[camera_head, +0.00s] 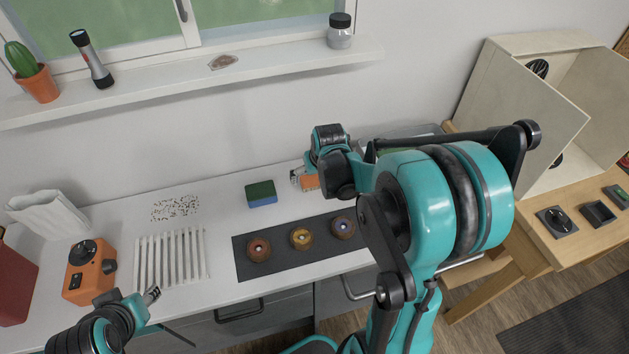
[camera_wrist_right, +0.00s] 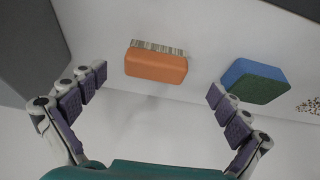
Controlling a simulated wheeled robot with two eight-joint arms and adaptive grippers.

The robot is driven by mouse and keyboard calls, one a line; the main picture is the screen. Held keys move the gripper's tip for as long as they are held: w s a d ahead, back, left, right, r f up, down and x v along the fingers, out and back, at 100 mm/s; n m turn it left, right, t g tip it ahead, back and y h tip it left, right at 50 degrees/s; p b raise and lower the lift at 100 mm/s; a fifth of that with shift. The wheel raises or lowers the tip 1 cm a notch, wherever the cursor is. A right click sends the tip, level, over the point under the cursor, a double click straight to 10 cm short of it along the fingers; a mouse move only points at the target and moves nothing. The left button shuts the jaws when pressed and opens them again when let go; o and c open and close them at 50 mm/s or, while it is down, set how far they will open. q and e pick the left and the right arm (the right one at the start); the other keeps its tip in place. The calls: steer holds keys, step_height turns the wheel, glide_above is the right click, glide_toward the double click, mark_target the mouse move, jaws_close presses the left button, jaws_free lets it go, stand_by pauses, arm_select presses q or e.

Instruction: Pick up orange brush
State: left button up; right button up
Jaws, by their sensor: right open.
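The orange brush (camera_wrist_right: 156,66) lies on the white counter, with its pale bristles along the far side in the right wrist view. In the head view the orange brush (camera_head: 311,183) is partly hidden by my right gripper (camera_head: 298,178). In the wrist view my right gripper (camera_wrist_right: 157,84) is open and empty, with one finger on each side of the brush and apart from it. My left gripper (camera_head: 151,294) is at the lower left of the head view, over the counter's front, far from the brush; whether it is open is unclear.
A green and blue sponge (camera_head: 261,194) sits close beside the brush; it also shows in the wrist view (camera_wrist_right: 254,82). A dark mat (camera_head: 284,262) with three round pieces lies in front. A white rack (camera_head: 170,257) and an orange device (camera_head: 88,272) stand to the left.

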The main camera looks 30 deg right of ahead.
mark_target(315, 178)
steer(key=x, duration=0.2)
steer(key=b+x, duration=0.2)
steer(key=x, duration=0.1)
steer(key=shift+w+d+f, duration=0.25)
steer(key=shift+w+d, duration=0.1)
steer(key=shift+c, duration=0.3)
steer(key=c, duration=1.1)
